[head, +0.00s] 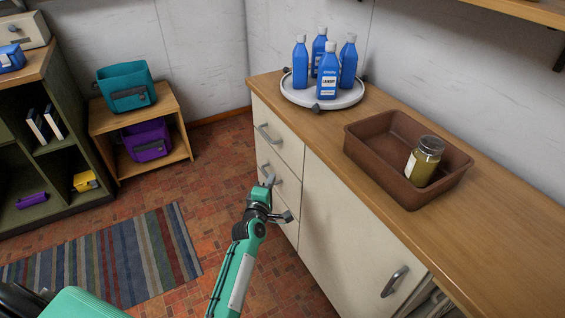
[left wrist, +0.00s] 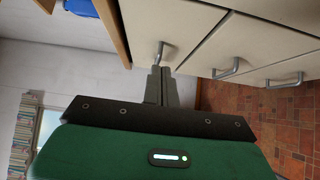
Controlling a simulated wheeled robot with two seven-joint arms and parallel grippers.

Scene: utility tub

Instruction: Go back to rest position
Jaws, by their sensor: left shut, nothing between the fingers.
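My left gripper (head: 270,183) is in front of the cabinet's drawers in the head view, at the end of my green arm. In the left wrist view its fingers (left wrist: 160,72) are together and empty, pointing toward the drawer fronts. A drawer handle (left wrist: 159,52) shows just beyond the fingertips there; I cannot tell whether they touch it. The drawers (head: 277,145) appear closed. My right gripper is not in view.
The wooden counter (head: 500,225) bears a brown tub (head: 365,160) with a jar (head: 424,160) inside. A round white tray (head: 300,98) holds several blue bottles (head: 348,62). A striped rug (head: 110,262) lies on the open floor at left, before low shelves (head: 60,165).

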